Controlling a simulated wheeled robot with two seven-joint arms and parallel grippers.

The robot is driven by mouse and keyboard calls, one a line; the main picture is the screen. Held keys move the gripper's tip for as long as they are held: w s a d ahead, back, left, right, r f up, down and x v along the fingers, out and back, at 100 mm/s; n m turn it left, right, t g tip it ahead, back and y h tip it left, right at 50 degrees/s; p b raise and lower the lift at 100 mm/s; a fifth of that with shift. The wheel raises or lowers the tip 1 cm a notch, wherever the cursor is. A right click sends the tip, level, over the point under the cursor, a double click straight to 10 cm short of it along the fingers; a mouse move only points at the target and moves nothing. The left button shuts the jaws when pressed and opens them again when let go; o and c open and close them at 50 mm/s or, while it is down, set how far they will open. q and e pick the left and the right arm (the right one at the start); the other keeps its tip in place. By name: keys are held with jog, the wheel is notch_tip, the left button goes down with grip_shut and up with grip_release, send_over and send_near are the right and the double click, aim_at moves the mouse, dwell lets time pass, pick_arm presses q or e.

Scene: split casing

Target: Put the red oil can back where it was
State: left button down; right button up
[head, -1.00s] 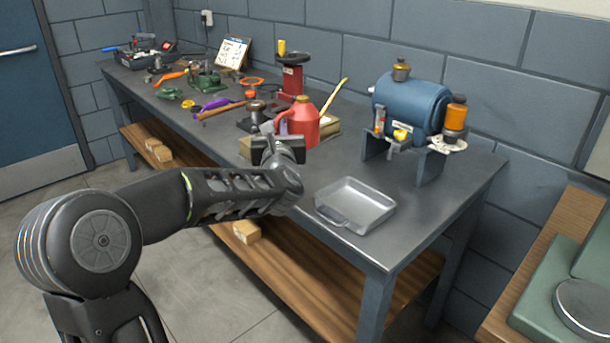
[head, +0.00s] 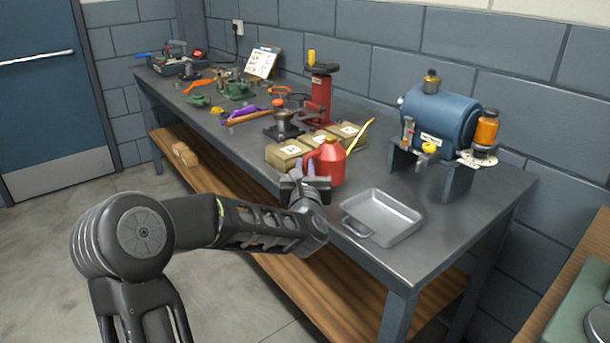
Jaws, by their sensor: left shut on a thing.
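The red oil can (head: 330,163) is upright near the front edge of the workbench, in front of a row of cardboard boxes. My left gripper (head: 304,183) is at the can's left, handle side and is shut on it. The gripper hides part of the handle and lower side. I cannot tell whether the can's base touches the bench top. My right gripper is not in view.
Cardboard boxes (head: 285,152) stand just behind the can. A grey metal tray (head: 383,217) lies to its right. A blue motor-like machine (head: 440,122) stands at the right. A red press (head: 320,95) and several tools are behind. Bare bench lies around the tray.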

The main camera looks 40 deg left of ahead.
pick_arm(q)
jog(key=shift+f, duration=0.95)
jog(key=shift+f, duration=0.1)
jog(key=c, duration=1.5)
grip_release()
jog(key=shift+f, duration=0.1)
jog(key=v, duration=1.2)
